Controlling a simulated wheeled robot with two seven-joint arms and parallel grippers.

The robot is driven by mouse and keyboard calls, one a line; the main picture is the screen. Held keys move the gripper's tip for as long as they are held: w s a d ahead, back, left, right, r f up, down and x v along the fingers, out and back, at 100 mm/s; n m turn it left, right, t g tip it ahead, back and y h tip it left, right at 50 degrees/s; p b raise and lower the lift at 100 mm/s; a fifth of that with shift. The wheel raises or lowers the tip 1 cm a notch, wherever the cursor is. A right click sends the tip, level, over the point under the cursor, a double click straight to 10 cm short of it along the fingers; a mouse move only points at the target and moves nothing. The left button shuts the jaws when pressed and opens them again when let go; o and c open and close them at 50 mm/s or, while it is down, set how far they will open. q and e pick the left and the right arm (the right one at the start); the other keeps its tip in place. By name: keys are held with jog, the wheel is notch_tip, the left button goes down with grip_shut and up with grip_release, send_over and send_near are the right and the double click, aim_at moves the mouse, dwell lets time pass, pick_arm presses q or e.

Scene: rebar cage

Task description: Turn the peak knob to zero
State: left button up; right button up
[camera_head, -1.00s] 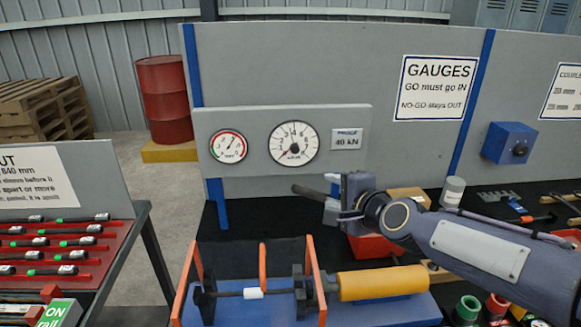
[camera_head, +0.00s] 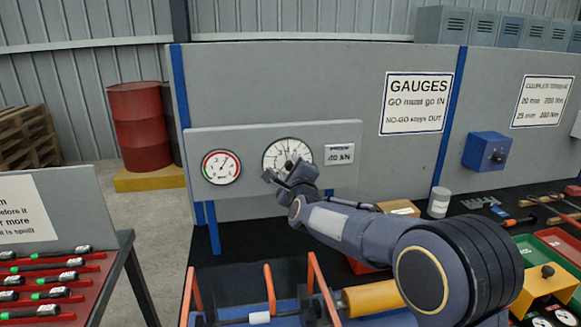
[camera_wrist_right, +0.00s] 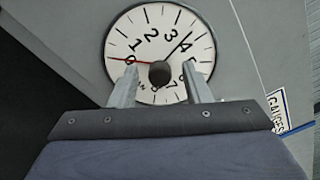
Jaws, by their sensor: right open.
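The large white dial gauge (camera_head: 283,150) is mounted on a grey panel, its lower part hidden by my right gripper (camera_head: 287,180). In the right wrist view the dial (camera_wrist_right: 120,40) fills the upper middle, with a dark round knob (camera_wrist_right: 159,73) at its centre. A thin red hand points left near the 0 and a black hand points up right, between 3 and 4. My right gripper (camera_wrist_right: 160,66) is open, one finger on each side of the knob; I cannot tell whether they touch it. My left gripper is not in view.
A smaller red-rimmed gauge (camera_head: 221,167) sits left of the dial and a "40 kN" label (camera_head: 339,154) right of it. Below is a blue rig with orange guards (camera_head: 270,289) and a yellow cylinder (camera_head: 375,297). A blue box (camera_head: 489,151) is on the wall at right.

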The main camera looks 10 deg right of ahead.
jog(key=shift+w, duration=0.2)
grip_shut()
